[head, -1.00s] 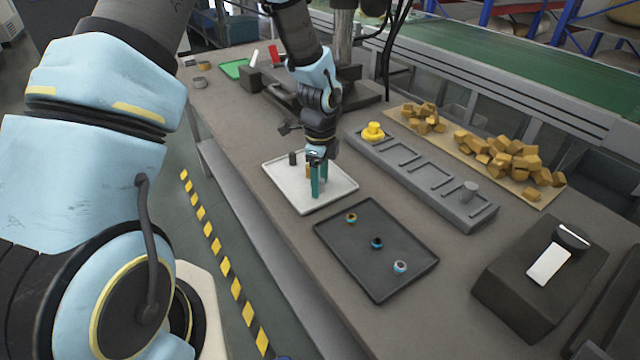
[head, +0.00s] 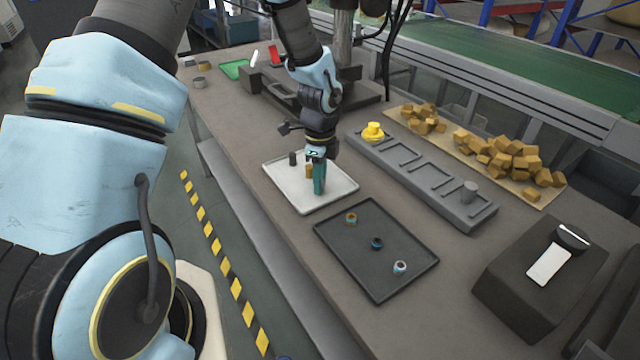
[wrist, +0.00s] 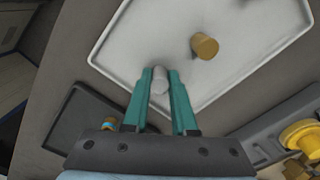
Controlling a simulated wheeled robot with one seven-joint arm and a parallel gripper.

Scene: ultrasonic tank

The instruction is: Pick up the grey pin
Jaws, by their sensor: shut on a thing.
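The grey pin (wrist: 160,80) stands between the teal fingers of my gripper (wrist: 161,76) in the wrist view, and both fingers are against its sides. In the head view my gripper (head: 319,190) points down over the white tray (head: 335,189), near its front right part; the fingers hide the pin there. A brass pin (head: 309,171) stands on the tray just beside the fingers, and it also shows in the wrist view (wrist: 205,46). A dark pin (head: 292,158) stands farther left on the tray.
A dark tray (head: 335,240) with several small rings lies in front of the white tray. A grey rack (head: 415,180) at the right holds a yellow piece (head: 373,131) and a grey cylinder (head: 469,190). Brown blocks (head: 500,153) lie behind it. A dark box (head: 530,285) stands at the right.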

